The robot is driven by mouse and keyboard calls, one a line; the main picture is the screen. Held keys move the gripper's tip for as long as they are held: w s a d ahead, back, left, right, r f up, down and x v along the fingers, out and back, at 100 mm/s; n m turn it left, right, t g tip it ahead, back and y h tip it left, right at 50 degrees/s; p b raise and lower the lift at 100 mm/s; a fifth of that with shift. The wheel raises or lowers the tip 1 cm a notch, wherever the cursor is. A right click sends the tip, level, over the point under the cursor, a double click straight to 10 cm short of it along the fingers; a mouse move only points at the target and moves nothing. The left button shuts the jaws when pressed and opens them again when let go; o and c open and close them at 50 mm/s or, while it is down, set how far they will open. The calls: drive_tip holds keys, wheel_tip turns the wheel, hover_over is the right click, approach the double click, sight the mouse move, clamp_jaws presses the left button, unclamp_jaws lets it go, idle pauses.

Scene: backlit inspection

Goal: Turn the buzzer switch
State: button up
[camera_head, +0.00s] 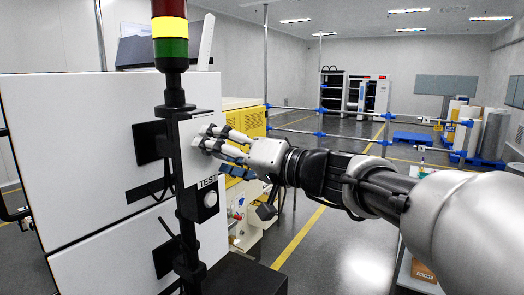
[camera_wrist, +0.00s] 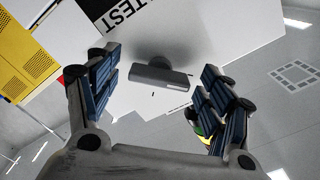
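The buzzer switch (camera_wrist: 160,78), a grey bar-shaped knob on a short round stem, stands out from a white panel in the wrist view. My gripper (camera_wrist: 156,65) is open, with one blue-padded finger pair on each side of the knob. Gaps show between the knob and the pads on both sides. In the head view, my gripper (camera_head: 207,140) is at the upper part of the white panel (camera_head: 188,132), above the black TEST label (camera_head: 208,182). My fingers hide the knob there.
A round white button (camera_head: 210,200) sits below the TEST label. A dark pole with a red, yellow and green signal tower (camera_head: 170,30) stands just left of my gripper. A large white cabinet (camera_head: 75,150) is behind it. Open floor (camera_head: 335,240) lies to the right.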

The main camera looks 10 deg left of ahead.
drive_tip(key=c, duration=1.1)
drive_tip(key=shift+o, duration=0.2)
drive_tip(key=shift+m, duration=0.4)
drive_tip(key=shift+r+m, duration=0.15)
drive_tip(key=shift+m, duration=8.45)
drive_tip(key=o, duration=1.1)
drive_tip(key=shift+c, duration=0.2)
